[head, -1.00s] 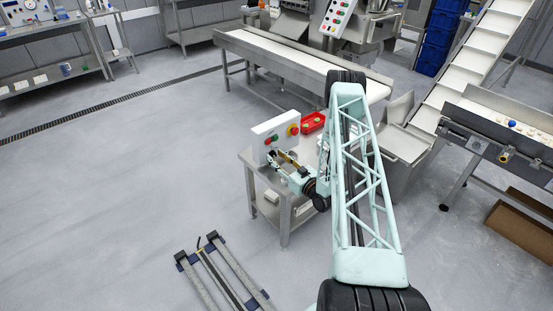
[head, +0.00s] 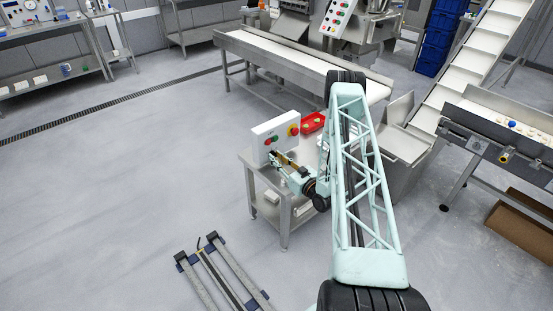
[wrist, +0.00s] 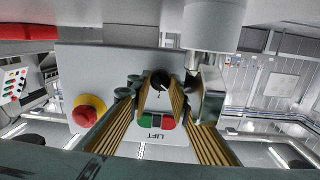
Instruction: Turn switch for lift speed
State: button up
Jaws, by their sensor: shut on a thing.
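The grey control box (head: 262,133) stands on a small steel table, with its buttons facing me. In the wrist view, the black rotary switch (wrist: 160,79) sits on its panel, near the red and green buttons (wrist: 155,122) and a label reading LIFT, which appears upside down. My gripper (wrist: 160,88) is shut on the switch, with one gold ribbed finger on each side of it. In the head view my gripper (head: 275,156) is at the lower front of the box, and the switch is hidden there.
A red emergency button on a yellow base (wrist: 88,111) is on the same panel, left of my fingers. A conveyor (head: 290,58) stands farther back. Open floor lies to the left.

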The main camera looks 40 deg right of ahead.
jog(key=shift+m, duration=0.3)
jog(key=m, duration=0.4)
jog(key=shift+m, duration=0.3)
jog(key=shift+m+b, duration=0.4)
jog(key=shift+m, duration=2)
jog(key=o, duration=0.8)
jog(key=shift+o, duration=0.2)
jog(key=shift+s, duration=0.1)
jog(key=shift+s+a+r, duration=0.1)
jog(key=shift+s, duration=2.85)
jog(key=shift+s+a+r, duration=0.1)
jog(key=shift+s, duration=2.85)
